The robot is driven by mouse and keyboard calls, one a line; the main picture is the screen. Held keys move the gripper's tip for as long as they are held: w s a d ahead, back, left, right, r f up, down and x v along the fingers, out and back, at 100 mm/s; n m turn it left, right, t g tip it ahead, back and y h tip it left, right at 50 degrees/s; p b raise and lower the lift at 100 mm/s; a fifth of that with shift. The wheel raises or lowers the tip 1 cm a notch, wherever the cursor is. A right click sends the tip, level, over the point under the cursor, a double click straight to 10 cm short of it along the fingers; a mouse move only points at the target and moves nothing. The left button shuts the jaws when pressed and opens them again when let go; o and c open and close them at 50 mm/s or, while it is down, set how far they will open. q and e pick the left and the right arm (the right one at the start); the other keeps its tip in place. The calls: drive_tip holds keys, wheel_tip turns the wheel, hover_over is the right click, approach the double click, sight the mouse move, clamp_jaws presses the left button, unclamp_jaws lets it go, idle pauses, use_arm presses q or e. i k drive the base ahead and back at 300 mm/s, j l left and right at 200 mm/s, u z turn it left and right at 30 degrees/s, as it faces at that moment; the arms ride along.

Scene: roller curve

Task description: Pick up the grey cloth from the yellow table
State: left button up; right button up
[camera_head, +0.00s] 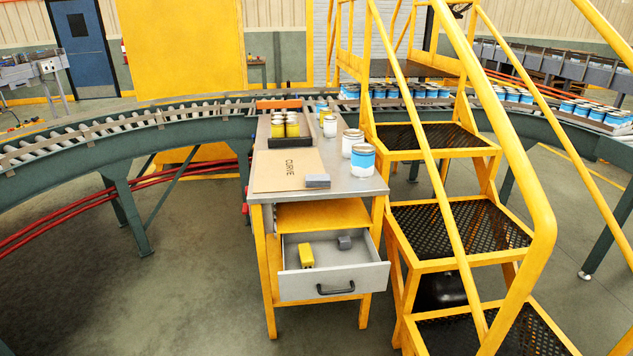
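The table (349,188) has yellow legs and a grey top. It stands in the middle of the view. A small grey folded block-like thing (317,181) lies near the front edge of the top, at the lower right corner of a brown board marked CURVE (280,172). It looks like the grey cloth, but it is too small to be sure. A smaller dark grey thing (344,243) lies in the open drawer. Neither of my grippers is in view.
The open drawer (335,282) juts out at the front and also holds a yellow thing (306,255). Several cans, one blue and white (362,160), stand on the top. Yellow steps (455,220) stand close on the right. A roller conveyor (100,137) curves behind. Floor is clear front left.

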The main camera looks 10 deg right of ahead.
sight(311, 180)
drive_tip(key=i+j+z, duration=0.25)
drive_tip(key=i, duration=0.2)
drive_tip(key=i+j+z, duration=0.1)
drive_tip(key=i+z, duration=0.15)
drive_tip(key=i, duration=0.15)
drive_tip(key=i+j+z, duration=0.25)
drive_tip(key=i+j, duration=0.05)
drive_tip(key=i, duration=0.1)
